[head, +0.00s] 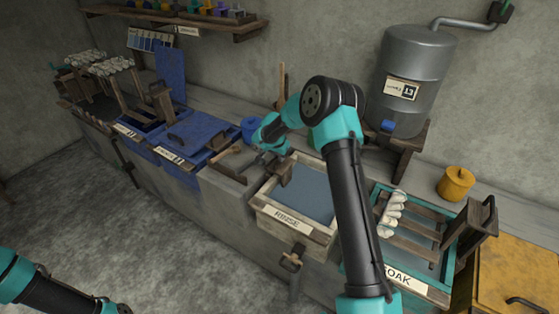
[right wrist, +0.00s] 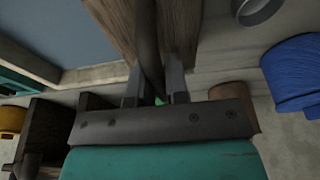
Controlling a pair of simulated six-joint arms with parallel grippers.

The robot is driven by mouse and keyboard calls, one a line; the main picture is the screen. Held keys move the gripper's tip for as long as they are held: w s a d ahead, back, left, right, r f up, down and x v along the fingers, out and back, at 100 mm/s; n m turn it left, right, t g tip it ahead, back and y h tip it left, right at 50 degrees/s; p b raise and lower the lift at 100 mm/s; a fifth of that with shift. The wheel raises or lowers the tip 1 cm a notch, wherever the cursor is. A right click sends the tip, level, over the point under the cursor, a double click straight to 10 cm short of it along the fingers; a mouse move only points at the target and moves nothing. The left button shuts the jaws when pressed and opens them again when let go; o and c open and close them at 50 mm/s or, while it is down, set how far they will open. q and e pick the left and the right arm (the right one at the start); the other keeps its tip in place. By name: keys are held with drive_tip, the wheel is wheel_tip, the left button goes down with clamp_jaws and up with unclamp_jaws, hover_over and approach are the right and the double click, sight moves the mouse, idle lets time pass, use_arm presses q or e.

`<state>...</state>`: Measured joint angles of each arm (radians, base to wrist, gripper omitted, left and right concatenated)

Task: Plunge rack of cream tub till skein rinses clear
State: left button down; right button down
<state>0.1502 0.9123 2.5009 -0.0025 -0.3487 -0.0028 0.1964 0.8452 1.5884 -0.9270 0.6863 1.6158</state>
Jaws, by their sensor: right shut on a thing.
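The cream tub (head: 268,208), marked RINSE, holds flat grey-blue water (head: 303,190). A wooden upright of its rack (head: 284,175) stands at the tub's left end; no slats show above the water. My right gripper (head: 272,147) is at that upright, partly hidden by my arm. In the right wrist view its fingers (right wrist: 155,88) are shut on the dark handle bar (right wrist: 148,45) between wooden uprights. A white skein (head: 392,214) lies on the slatted rack of the teal SOAK tub, right of my arm. I see no skein in the cream tub. My left gripper is out of view; only arm links show.
Blue tubs (head: 195,129) stand to the left, and a tool with a wooden handle lies between. A metal tank (head: 412,62) stands behind. A blue round object (right wrist: 292,72) is near the gripper.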

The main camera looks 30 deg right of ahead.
sight(279, 164)
drive_tip(key=w+d+v, duration=0.1)
drive_tip(key=d+v, duration=0.1)
drive_tip(key=v, duration=0.9)
drive_tip(key=shift+r, duration=0.5)
drive_tip(key=shift+w+d+f, duration=0.1)
drive_tip(key=shift+f, duration=0.05)
drive_tip(key=shift+s+a+f+x, duration=0.2)
drive_tip(key=shift+a+x, duration=0.3)
drive_tip(key=shift+x, duration=1.95)
drive_tip(key=shift+s+a+f+x, duration=0.1)
drive_tip(key=shift+s+a+x, duration=0.3)
drive_tip(key=shift+x, duration=2.1)
drive_tip(key=shift+s+a+f+x, duration=0.15)
drive_tip(key=shift+a+x, duration=0.5)
drive_tip(key=shift+x, duration=1.8)
drive_tip(key=shift+s+f, duration=0.1)
drive_tip(key=shift+f, duration=0.1)
drive_tip(key=shift+a+r, duration=0.1)
